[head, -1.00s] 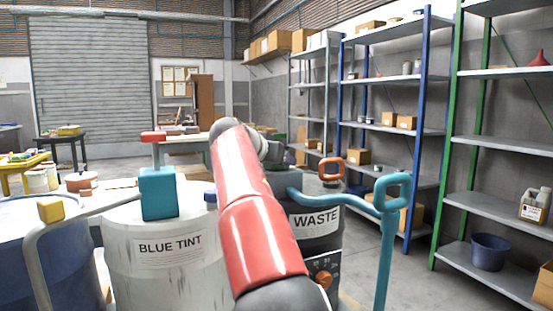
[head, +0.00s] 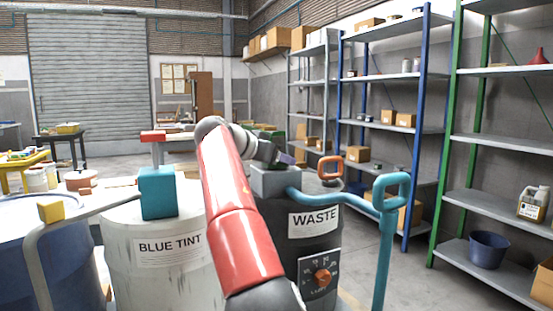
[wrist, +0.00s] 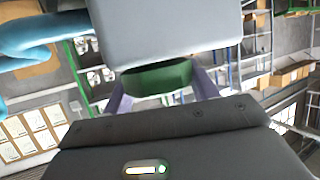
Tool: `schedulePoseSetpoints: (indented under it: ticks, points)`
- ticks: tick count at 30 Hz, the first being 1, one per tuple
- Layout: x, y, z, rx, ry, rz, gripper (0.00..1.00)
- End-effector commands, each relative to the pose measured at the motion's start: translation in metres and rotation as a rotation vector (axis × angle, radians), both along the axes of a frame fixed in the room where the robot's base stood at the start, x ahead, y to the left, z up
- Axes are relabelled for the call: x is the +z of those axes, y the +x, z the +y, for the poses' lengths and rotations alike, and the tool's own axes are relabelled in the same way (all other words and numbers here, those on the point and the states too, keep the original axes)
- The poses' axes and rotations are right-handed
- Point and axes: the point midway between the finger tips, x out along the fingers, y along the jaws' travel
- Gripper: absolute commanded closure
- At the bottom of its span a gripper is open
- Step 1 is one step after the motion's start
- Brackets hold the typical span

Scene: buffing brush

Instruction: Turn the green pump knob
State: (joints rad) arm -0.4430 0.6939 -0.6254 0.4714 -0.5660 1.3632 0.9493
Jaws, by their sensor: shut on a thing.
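The green pump knob (wrist: 157,78) shows in the wrist view at the edge of a grey pump block (wrist: 165,35). My gripper (wrist: 162,82) has its two purple fingers on either side of the knob, shut on it. The block hides part of the knob and the fingertips. In the head view, the grey pump block (head: 275,181) sits above the black WASTE drum (head: 315,225), with a teal spout pipe (head: 388,235) running right from it. My gripper (head: 284,160) is just behind the block there, and I cannot make out the knob in that view.
The white BLUE TINT drum (head: 165,265) stands left of my red arm, with a teal pump block (head: 157,192) on top.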

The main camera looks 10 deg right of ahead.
Motion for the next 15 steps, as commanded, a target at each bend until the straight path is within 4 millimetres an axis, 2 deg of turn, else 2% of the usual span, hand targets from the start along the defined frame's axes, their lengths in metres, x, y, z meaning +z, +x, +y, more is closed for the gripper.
schedulePoseSetpoints:
  ticks: [3, 4, 8, 15]
  points:
    - [-0.0040, 0.0003, 0.0003, -0.003, 0.004, 0.008, 0.64]
    - [-0.0040, 0.0003, 0.0003, -0.003, 0.004, 0.008, 0.38]
    - [-0.0031, 0.0003, 0.0002, -0.002, 0.003, 0.007, 0.21]
    - [-0.0018, 0.0001, 0.0001, 0.000, 0.002, 0.004, 0.20]
